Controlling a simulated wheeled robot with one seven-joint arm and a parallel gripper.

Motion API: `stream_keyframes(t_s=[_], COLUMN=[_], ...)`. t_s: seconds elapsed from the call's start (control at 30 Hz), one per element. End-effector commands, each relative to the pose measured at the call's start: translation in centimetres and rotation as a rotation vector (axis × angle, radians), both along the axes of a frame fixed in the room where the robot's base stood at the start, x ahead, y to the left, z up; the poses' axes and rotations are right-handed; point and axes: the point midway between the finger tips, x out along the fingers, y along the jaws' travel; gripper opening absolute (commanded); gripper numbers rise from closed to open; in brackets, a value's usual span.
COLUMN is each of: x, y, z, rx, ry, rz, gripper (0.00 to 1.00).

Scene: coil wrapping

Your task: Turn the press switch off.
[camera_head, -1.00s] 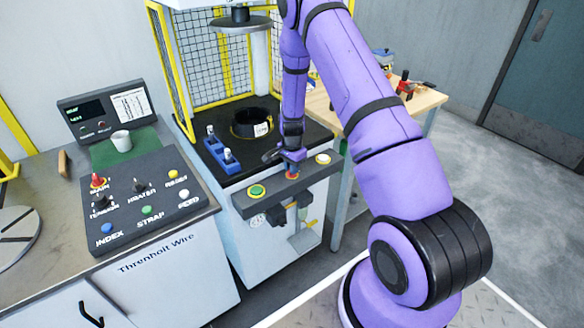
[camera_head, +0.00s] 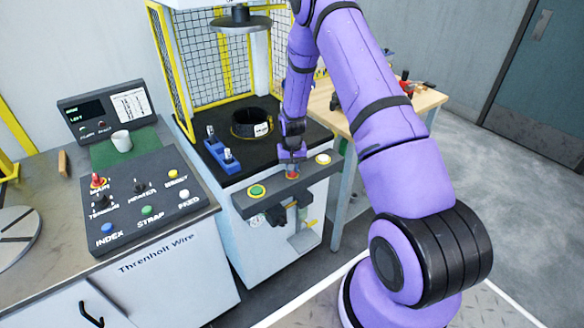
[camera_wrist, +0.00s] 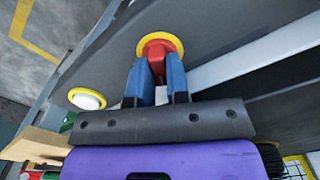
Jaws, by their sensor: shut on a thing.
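The press stands in the middle of the head view, with a dark control bar (camera_head: 322,180) along its front. On the bar is a red switch (camera_head: 292,177) between a green button (camera_head: 257,191) and a white button (camera_head: 323,159). In the wrist view the red switch (camera_wrist: 157,64) has a yellow ring around its base, and the white button (camera_wrist: 87,98) is to its left. My gripper (camera_head: 291,168) is over the switch. Its two blue fingertips (camera_wrist: 157,83) are shut on the red switch, one on each side, and hide part of it.
A black coil (camera_head: 243,129) and a blue holder with pegs (camera_head: 219,156) lie on the press bed. The yellow-framed mesh guard (camera_head: 222,60) stands behind. A control console (camera_head: 150,205) is on the left bench. A wooden table (camera_head: 430,99) is at the right.

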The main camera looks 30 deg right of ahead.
Motion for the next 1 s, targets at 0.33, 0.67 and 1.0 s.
stream_keyframes(t_s=[0.33, 0.67, 1.0], x=[0.04, 0.02, 0.03], y=[-0.02, -0.02, 0.00], z=[0.02, 0.02, 0.02], rx=[0.000, 0.000, 0.000], ry=[-0.001, 0.000, 0.000], rz=[0.286, 0.437, 0.478], gripper=[0.00, 0.00, 0.00])
